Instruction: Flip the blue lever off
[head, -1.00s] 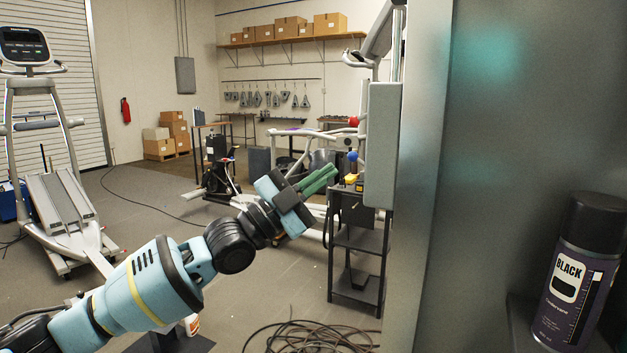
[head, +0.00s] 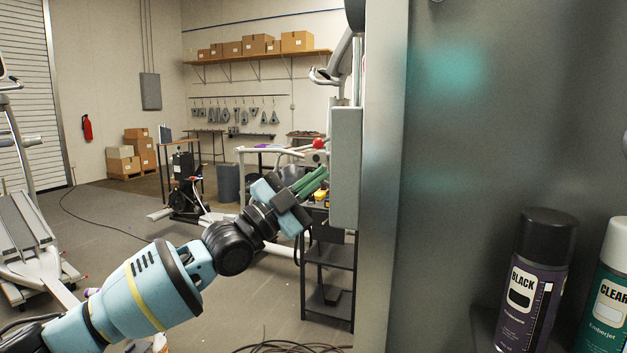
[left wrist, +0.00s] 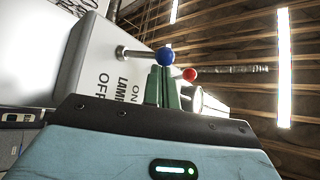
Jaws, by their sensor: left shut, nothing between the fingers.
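The blue lever (left wrist: 165,56) is a rod with a blue ball end, sticking out of a pale panel (left wrist: 75,60) in the left wrist view. The panel is lettered LAMP, ON and OFF. My left gripper (left wrist: 163,72) is shut and empty, its green fingertips just below the blue ball; whether they touch it I cannot tell. In the head view my left gripper (head: 322,174) is beside the grey box (head: 345,165), and the blue ball is hidden behind the fingers. My right gripper is not in view.
A red ball lever (head: 319,143) is close above the fingers in the head view, and also shows in the left wrist view (left wrist: 190,74). A dark cabinet wall (head: 450,150) fills the right, with two spray cans. A black shelf stand (head: 330,258) is below the gripper.

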